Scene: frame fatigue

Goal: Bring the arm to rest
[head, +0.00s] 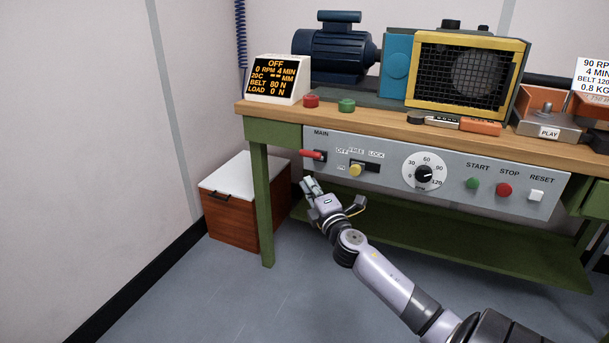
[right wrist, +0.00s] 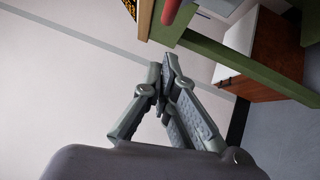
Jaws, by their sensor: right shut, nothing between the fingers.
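My right gripper (head: 310,186) is in front of the bench, just below the left end of the grey control panel (head: 385,168). It is shut with nothing between its fingers. In the right wrist view its fingertips (right wrist: 166,72) meet against the pale wall. My right arm (head: 380,275) reaches in from the lower right, bent at the wrist. The red MAIN switch lever (head: 311,153) is just above the fingertips, and a gap shows between them. My left gripper is in neither view.
A green bench (head: 258,190) with a wooden top carries a motor (head: 335,52), a caged machine (head: 468,75) and a display (head: 276,79) reading OFF. A brown cabinet (head: 228,215) with a white top stands left of the arm. The floor (head: 205,290) at lower left is clear.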

